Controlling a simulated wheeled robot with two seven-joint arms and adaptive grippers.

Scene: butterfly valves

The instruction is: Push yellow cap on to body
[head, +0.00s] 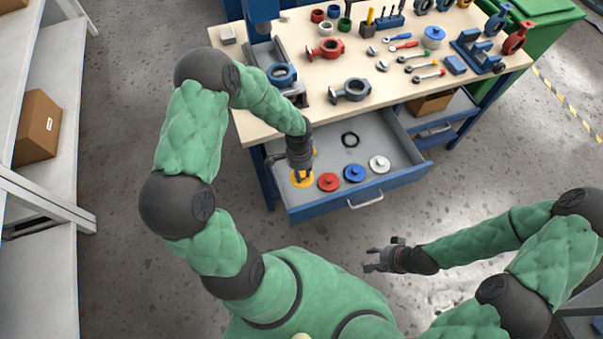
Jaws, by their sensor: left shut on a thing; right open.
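The yellow cap (298,182) is at the left end of the open drawer (398,138). My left gripper (303,173) points down into the drawer and is shut on the yellow cap, hiding part of it. I cannot tell whether the cap is clear of the drawer floor. Several ring-shaped valve bodies are on the bench: a grey one (352,91) near the front edge, a blue one (282,75) by the press, and a red one (326,49) behind. My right gripper (371,260) is open and empty over the floor, in front of the drawer.
Tools crowd the bench's right side. A blue press (262,12) stands at the back left. Floor in front is clear.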

